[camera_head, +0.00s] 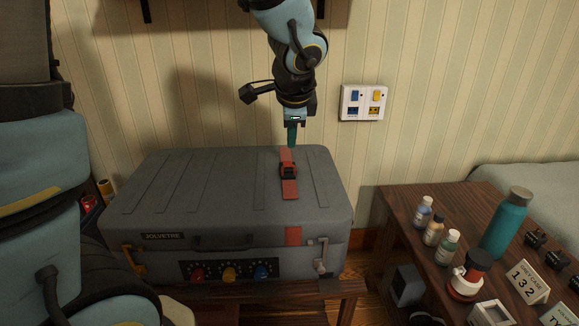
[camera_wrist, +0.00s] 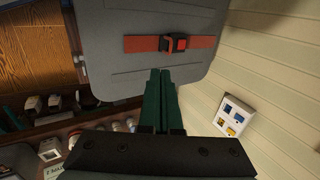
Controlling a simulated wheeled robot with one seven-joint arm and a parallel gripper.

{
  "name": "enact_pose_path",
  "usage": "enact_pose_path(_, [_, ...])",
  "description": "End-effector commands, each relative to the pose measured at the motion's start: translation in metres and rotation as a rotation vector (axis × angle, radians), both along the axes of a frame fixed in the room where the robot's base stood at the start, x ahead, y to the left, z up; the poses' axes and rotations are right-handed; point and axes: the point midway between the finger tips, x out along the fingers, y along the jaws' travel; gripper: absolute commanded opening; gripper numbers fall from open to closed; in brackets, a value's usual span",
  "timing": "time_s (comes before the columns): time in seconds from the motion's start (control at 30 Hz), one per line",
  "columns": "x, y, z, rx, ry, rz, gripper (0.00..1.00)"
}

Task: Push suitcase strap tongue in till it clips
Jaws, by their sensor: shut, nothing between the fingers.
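The grey suitcase (camera_head: 225,192) lies closed on a wooden bench, with a red strap (camera_head: 290,189) across its lid. A black buckle (camera_head: 288,171) sits on the strap, with a red part at its middle. In the wrist view the strap (camera_wrist: 204,41) and buckle (camera_wrist: 173,43) lie beyond my fingertips. Whether the tongue is fully inside the buckle is too small to tell. My gripper (camera_head: 292,146) points down near the back end of the strap, its green fingers together and empty. The fingers also show in the wrist view (camera_wrist: 160,76), apart from the buckle.
The suitcase front has a handle (camera_head: 222,242), two latches and coloured knobs (camera_head: 229,273). A wooden table (camera_head: 400,215) at right holds bottles, a teal flask (camera_head: 505,222) and number signs. A switch panel (camera_head: 363,102) is on the back wall. The lid around the strap is clear.

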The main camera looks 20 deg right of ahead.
Motion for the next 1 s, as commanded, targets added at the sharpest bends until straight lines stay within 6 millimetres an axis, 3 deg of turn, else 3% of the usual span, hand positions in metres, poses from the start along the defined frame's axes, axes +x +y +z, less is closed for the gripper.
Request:
enact_pose_path(0.17, [0.010,-0.002,-0.020,0.004,0.002,0.001,0.00])
enact_pose_path(0.57, [0.047,-0.014,-0.091,0.003,0.003,0.002,0.00])
enact_pose_path(0.73, [0.068,-0.019,-0.100,0.001,0.002,0.005,0.00])
enact_pose_path(1.0, [0.078,-0.023,-0.107,-0.001,0.001,0.004,0.00])
